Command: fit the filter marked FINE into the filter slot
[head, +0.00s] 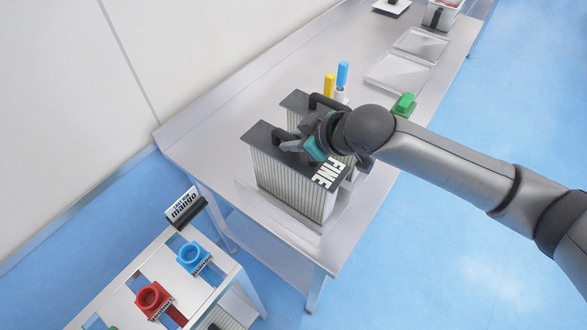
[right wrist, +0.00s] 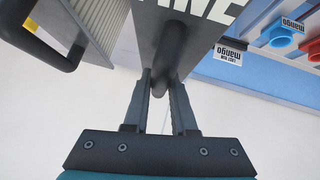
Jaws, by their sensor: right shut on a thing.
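The filter marked FINE (head: 290,185) is a pale pleated block with a dark top and a handle, at the table's near end in the head view. Its dark top with part of the white lettering also shows in the right wrist view (right wrist: 197,28). My right gripper (head: 302,144) is above the dark top; in the right wrist view its two fingers (right wrist: 161,88) are closed on the filter's dark handle (right wrist: 171,52). A second filter (head: 290,101) with a similar dark top stands just behind, partly hidden. I cannot make out the filter slot. My left gripper is not in view.
Yellow-handled (head: 329,83) and blue-handled (head: 342,74) tools and a green item (head: 404,104) are beyond the filters. Shallow trays (head: 398,73) lie further back.

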